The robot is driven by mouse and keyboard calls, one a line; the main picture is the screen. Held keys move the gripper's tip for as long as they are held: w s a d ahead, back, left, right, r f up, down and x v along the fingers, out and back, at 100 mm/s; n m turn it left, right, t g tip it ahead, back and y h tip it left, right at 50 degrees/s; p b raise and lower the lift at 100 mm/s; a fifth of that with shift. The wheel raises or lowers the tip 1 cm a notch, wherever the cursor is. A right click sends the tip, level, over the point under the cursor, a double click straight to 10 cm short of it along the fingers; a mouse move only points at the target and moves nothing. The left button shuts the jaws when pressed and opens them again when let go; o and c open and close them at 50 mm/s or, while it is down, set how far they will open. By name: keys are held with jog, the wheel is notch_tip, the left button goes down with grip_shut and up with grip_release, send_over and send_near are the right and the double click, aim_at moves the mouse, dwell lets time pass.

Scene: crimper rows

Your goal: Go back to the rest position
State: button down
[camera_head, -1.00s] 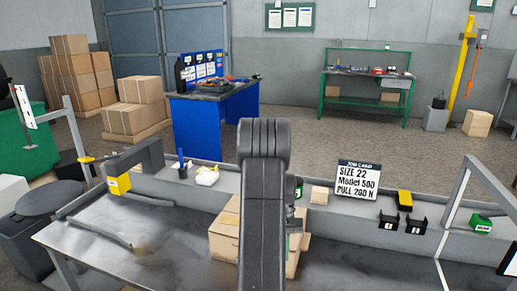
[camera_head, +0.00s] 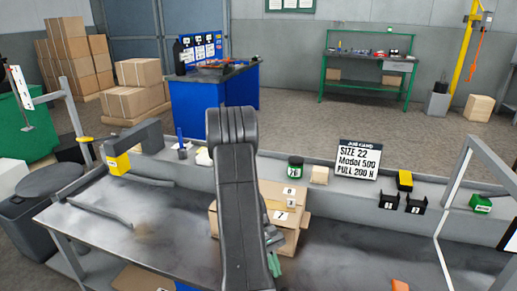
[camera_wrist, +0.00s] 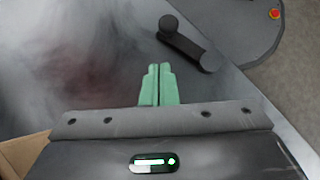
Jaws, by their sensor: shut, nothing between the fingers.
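My gripper (camera_wrist: 159,84) shows in the wrist view with its two green fingers pressed together and nothing between them. It is above the grey metal bench top (camera_wrist: 95,40), apart from anything on it. In the head view my arm stands up across the middle, and a green part of my gripper (camera_head: 274,264) shows low beside it, in front of a cardboard box (camera_head: 292,240) on the bench. The rest of the gripper is hidden behind my arm there.
A job card (camera_head: 358,158) reading size 22 stands on the rear ledge beside black bins (camera_head: 415,204). A dark, curved bar (camera_head: 100,212) lies on the bench at left. A black handle-like part (camera_wrist: 187,42) is near the fingers in the wrist view. A blue cabinet (camera_head: 200,105) stands behind.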

jog(key=a+n+t+h+b, duration=0.1)
jog(key=n, duration=0.1)
jog(key=w+a+n+t+h, duration=0.1)
jog(key=a+n, duration=0.1)
jog(key=n, duration=0.1)
jog(key=shift+f+h+b, duration=0.1)
jog(key=shift+h+b, duration=0.2)
jog(key=shift+b, duration=0.05)
jog(key=a+n+t+b, duration=0.1)
jog(key=n, duration=0.1)
jog(key=a+n+t+h+b, duration=0.1)
jog(key=n+t, duration=0.1)
jog(key=shift+a+n, duration=0.3)
jog(key=shift+a+r+t, duration=0.2)
jog(key=shift+a+t, duration=0.05)
jog(key=shift+t, duration=0.05)
jog(key=shift+w+a+r, duration=0.1)
jog(key=shift+a, duration=0.35)
jog(key=shift+d, duration=0.1)
